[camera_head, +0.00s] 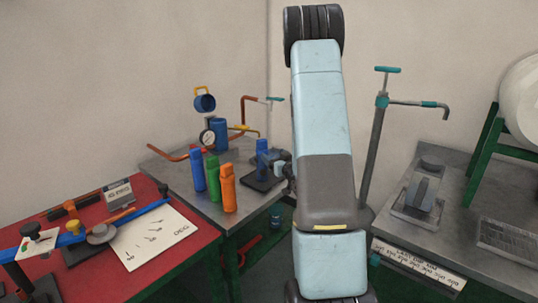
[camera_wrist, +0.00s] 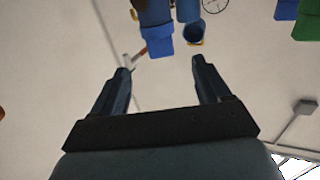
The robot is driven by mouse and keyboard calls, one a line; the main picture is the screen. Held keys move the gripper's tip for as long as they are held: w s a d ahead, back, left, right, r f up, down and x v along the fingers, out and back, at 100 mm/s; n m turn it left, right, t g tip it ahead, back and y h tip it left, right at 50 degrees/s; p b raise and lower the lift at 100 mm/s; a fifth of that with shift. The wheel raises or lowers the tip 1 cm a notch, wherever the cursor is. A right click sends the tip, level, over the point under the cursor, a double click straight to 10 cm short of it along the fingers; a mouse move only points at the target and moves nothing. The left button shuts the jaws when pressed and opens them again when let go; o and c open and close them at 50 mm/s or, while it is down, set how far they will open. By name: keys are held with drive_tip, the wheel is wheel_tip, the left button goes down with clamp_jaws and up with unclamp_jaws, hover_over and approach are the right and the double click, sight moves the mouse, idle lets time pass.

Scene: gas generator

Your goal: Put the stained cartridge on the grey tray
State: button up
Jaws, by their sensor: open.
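A blue cartridge (camera_head: 262,158) stands upright on a dark flat base at the right end of the grey bench. Another blue cartridge (camera_head: 198,170), a green one (camera_head: 213,176) and an orange one (camera_head: 228,188) stand together to its left. I cannot make out stains on any. My gripper (camera_wrist: 162,72) is open and empty in the wrist view, with a blue cartridge (camera_wrist: 157,32) ahead of it, apart from the fingers. In the head view my arm partly hides the gripper, close beside the right blue cartridge. I cannot identify the grey tray with certainty.
A blue pump (camera_head: 204,103), gauge (camera_head: 207,138) and orange pipes stand behind the cartridges. A red-topped table (camera_head: 185,262) with tools and a paper is at left. The right bench holds a grey plate with a device (camera_head: 418,205) and a wire grid (camera_head: 508,236).

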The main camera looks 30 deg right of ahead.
drive_tip(key=s+a+r+g+h, duration=0.1)
drive_tip(key=s+a+r+g, duration=0.2)
drive_tip(key=a+r, duration=0.3)
drive_tip(key=s+a+r+g+h, duration=0.1)
drive_tip(key=s+a+r+g, duration=0.25)
drive_tip(key=r, duration=0.45)
drive_tip(key=s+a+r+g+y, duration=0.1)
drive_tip(key=s+a+r+g, duration=0.1)
drive_tip(key=s+a, duration=0.3)
drive_tip(key=s+a+r+g, duration=0.2)
drive_tip(key=s+a, duration=0.3)
drive_tip(key=s, duration=0.8)
drive_tip(key=s+a+r+g+y, duration=0.1)
drive_tip(key=s+a+r+g, duration=0.1)
drive_tip(key=s+a, duration=0.3)
drive_tip(key=s, duration=0.4)
drive_tip(key=shift+s+y, duration=0.3)
drive_tip(key=shift+s, duration=0.1)
